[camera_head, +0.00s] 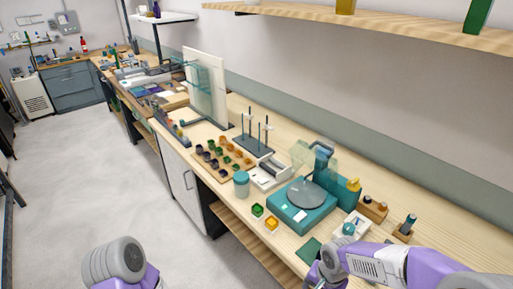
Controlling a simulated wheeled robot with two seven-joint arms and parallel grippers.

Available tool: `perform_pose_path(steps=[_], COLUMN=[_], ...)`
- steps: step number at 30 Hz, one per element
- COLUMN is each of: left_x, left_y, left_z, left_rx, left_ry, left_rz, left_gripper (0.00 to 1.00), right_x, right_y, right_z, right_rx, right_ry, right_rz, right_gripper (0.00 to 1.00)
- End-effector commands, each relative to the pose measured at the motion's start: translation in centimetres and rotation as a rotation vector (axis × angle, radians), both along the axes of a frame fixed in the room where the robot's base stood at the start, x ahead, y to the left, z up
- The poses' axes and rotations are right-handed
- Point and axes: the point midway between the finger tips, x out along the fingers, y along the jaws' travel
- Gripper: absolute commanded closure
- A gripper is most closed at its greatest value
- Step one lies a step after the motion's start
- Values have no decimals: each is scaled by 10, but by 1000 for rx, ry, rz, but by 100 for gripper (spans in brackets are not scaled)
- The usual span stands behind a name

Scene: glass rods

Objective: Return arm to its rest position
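My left arm shows only as a grey and purple link at the bottom left, over the floor; its gripper is outside the picture. My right arm comes in from the bottom right over the near end of the bench, and its grey joint bends down at the bottom edge. The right gripper is not visible. A dark stand with several thin upright rods (249,127) is on the bench, well away from both arms.
The wooden bench (327,227) holds a teal device with a round plate (307,194), a teal-lidded jar (241,184), a rack of small pots (212,160), and green and orange cubes (257,210). A wooden shelf (400,20) hangs above. The floor at left is clear.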

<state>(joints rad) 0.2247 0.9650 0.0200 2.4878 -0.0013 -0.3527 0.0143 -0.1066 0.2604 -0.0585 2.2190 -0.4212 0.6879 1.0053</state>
Motion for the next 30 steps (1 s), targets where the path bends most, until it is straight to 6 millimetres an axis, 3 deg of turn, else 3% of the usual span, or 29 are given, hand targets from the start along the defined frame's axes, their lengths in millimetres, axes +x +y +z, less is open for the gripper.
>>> perform_pose_path(steps=[7, 12, 15, 21, 30], left_x=[-1, -1, -1, -1, -1], left_y=[0, 0, 0, 0, 0], left_z=[1, 0, 0, 0, 0], left_rx=[-1, -1, -1, -1, -1], left_ry=[3, 3, 3, 3, 3], left_rz=[-1, -1, -1, -1, -1], left_gripper=[57, 57, 57, 57, 57], right_x=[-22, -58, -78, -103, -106], right_y=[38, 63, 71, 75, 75], right_z=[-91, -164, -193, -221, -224], right_rx=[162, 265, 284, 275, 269], right_ry=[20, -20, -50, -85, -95], right_rz=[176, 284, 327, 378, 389], right_gripper=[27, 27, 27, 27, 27])
